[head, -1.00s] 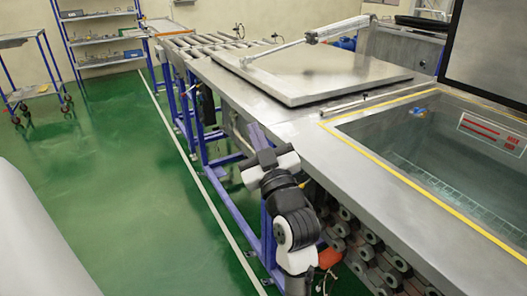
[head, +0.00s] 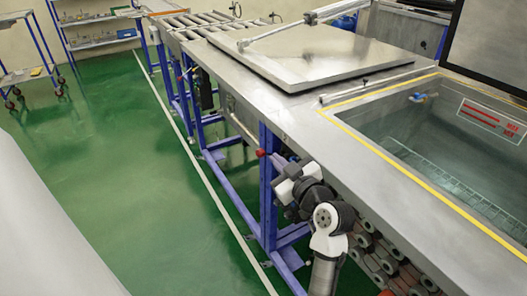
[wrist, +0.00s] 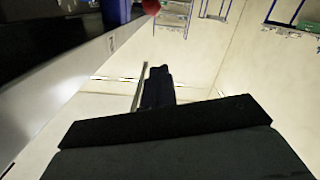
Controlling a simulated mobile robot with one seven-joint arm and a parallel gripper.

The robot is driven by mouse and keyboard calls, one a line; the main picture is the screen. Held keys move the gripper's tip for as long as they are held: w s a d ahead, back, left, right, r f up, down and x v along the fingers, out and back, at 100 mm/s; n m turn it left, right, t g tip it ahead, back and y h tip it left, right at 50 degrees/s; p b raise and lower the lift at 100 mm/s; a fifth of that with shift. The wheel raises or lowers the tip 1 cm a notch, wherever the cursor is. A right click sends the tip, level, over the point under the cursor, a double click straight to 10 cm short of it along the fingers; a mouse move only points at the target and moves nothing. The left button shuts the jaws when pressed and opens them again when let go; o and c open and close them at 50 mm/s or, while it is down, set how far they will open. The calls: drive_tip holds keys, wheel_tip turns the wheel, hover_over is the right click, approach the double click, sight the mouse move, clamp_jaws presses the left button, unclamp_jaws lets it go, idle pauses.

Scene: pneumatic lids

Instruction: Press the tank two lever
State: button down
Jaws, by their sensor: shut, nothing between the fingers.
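A small red knob (head: 261,153), which looks like a lever end, sits under the front edge of the metal bench, by a blue leg. It also shows in the wrist view (wrist: 150,6) at the top edge. I cannot read which tank it belongs to. My gripper (head: 277,162) is just right of the knob in the head view, below the bench edge. In the wrist view my dark fingers (wrist: 157,72) are together and empty, pointing toward the knob with a visible gap.
A flat metal lid (head: 310,52) lies closed on the bench. Right of it is an open water tank (head: 400,125) with a yellow rim. Grey rollers or pipes (head: 385,262) are under the bench near my arm. Green floor (head: 110,190) to the left is clear.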

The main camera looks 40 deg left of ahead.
drive_tip(key=p, duration=0.3)
hover_over(262, 155)
drive_tip(key=s+d, duration=0.2)
drive_tip(key=s, duration=0.1)
drive_tip(key=f, duration=0.1)
drive_tip(key=w+f, duration=0.1)
drive_tip(key=f, duration=0.2)
drive_tip(key=shift+w+a+p, duration=0.3)
drive_tip(key=shift+w+p, duration=0.1)
drive_tip(key=shift+f, duration=0.15)
drive_tip(key=shift+s+f+n+b, duration=0.2)
drive_tip(key=shift+f+n+b, duration=0.1)
drive_tip(key=shift+b, duration=0.7)
